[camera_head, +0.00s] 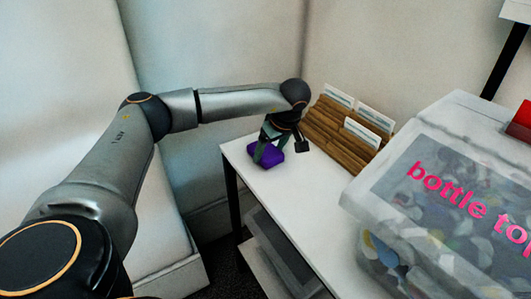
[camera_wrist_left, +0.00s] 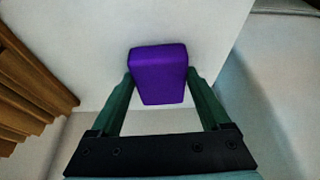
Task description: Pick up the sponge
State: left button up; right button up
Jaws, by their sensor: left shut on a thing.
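The purple sponge (camera_head: 265,153) is at the far left corner of the white table (camera_head: 290,195). My left gripper (camera_head: 268,150) comes down over it with its green fingers shut on it. In the left wrist view the sponge (camera_wrist_left: 160,75) sits between the two fingertips (camera_wrist_left: 160,85), with a finger at each side. I cannot tell whether the sponge touches the table or is just above it. My right gripper is in neither view.
A wooden file rack (camera_head: 340,135) with white cards stands right of the gripper; it also shows in the left wrist view (camera_wrist_left: 30,85). A clear lidded bin (camera_head: 440,190) with pink lettering fills the right side. The table's front-left strip is clear.

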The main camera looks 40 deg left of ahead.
aim_at(270, 152)
pick_arm(q)
jog(key=c, duration=0.3)
jog(key=shift+r, duration=0.1)
jog(key=shift+r, duration=0.35)
notch_tip(270, 152, up, 9)
jog(key=shift+r+p, duration=0.1)
jog(key=shift+p, duration=0.8)
